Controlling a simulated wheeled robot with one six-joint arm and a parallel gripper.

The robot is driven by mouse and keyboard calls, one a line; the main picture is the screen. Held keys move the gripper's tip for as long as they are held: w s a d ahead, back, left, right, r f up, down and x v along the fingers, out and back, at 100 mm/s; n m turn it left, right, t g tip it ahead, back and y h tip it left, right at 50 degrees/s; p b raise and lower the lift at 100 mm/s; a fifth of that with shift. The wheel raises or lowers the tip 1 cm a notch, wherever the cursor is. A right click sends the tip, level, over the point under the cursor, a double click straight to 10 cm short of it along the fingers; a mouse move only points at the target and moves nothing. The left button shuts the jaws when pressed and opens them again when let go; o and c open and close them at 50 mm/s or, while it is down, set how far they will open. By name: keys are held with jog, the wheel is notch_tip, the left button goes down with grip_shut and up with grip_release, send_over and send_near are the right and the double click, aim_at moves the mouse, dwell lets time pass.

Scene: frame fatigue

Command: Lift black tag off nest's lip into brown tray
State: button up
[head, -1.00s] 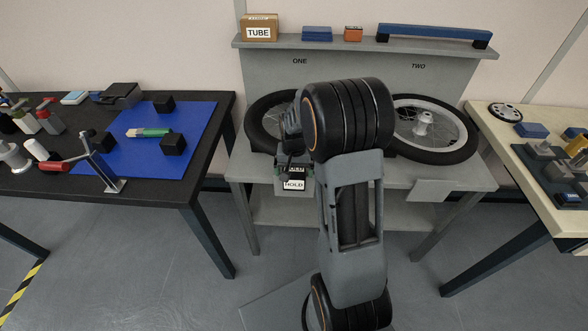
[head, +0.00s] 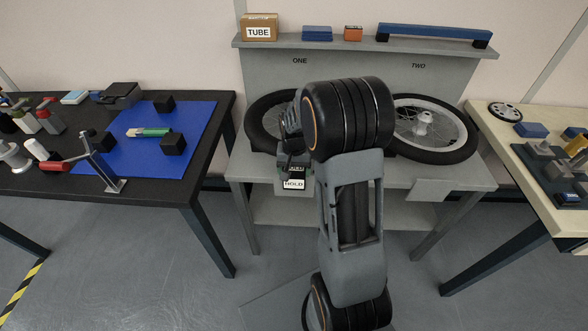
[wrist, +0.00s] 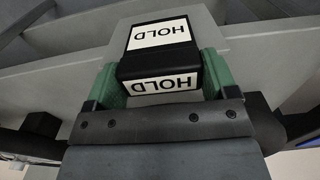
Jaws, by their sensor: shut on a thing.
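The black tag (wrist: 160,64) has white HOLD labels on its faces. My gripper (wrist: 160,78) is shut on it, with a green finger on each side in the wrist view. In the head view the tag (head: 293,183) is at the front left of the grey bench, below the left wheel. My gripper (head: 293,163) there is small and partly hidden by my arm. I cannot tell whether the tag still touches a lip. I cannot make out the brown tray in either view.
The grey bench (head: 460,180) holds two wheels, the left one (head: 265,120) partly behind my arm and the right one (head: 432,130). A TUBE box (head: 260,28) sits on the shelf above. Cluttered tables stand left (head: 60,180) and right (head: 490,135).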

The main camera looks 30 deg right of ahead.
jog(key=shift+r+p, duration=1.25)
jog(key=shift+r, duration=0.4)
jog(key=shift+r, duration=2.6)
jog(key=shift+r, duration=0.1)
notch_tip(320, 180, up, 4)
jog(key=p, duration=0.3)
